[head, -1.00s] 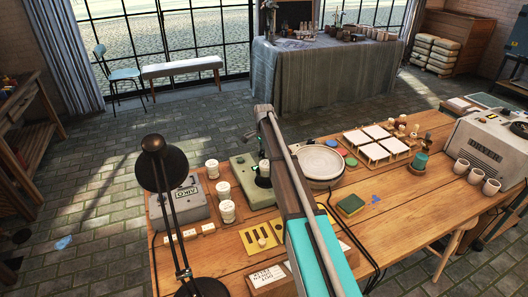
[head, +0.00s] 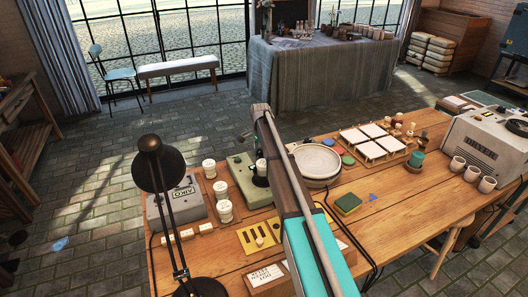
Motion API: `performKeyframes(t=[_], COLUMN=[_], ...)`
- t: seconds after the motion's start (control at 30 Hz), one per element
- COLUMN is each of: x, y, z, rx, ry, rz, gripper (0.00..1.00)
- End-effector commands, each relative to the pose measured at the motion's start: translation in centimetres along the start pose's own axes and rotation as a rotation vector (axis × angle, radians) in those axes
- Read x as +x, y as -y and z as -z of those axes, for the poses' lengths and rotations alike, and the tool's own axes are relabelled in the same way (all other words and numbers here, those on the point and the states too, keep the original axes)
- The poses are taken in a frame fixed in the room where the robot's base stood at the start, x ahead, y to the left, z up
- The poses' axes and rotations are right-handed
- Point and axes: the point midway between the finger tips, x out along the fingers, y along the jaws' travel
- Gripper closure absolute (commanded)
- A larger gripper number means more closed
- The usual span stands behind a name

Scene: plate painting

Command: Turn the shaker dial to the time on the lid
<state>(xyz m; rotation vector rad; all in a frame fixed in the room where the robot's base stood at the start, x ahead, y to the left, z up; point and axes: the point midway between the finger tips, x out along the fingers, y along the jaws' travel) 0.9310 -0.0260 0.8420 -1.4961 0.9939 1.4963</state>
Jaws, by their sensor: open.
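The shaker is most likely the green box (head: 241,170) left of my arm, with a black holder on top. A white-lidded jar (head: 261,166) stands at that holder, close against my arm's edge. I cannot make out the dial or read any time on the lid at this size. My arm rises from the bottom of the view and covers the area right of the shaker. My gripper is hidden behind the arm, so its place relative to the dial does not show.
Several white-lidded jars (head: 222,189) stand left of the shaker, beside a grey box (head: 181,199). A black desk lamp (head: 160,165) rises at the front left. A yellow slotted plate (head: 257,237) lies in front. A round basin (head: 316,161) stands right of my arm.

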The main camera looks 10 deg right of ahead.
Motion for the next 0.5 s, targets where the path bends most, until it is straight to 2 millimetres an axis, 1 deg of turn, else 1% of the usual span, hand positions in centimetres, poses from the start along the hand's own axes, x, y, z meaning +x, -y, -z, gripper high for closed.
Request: performKeyframes(t=[0.27,0.5], x=[0.0,0.0], y=[0.0,-0.01], z=[0.01,0.0], rx=[-0.071,-0.207], ry=[0.0,0.0], rz=[0.0,0.0], gripper=[0.15,0.15])
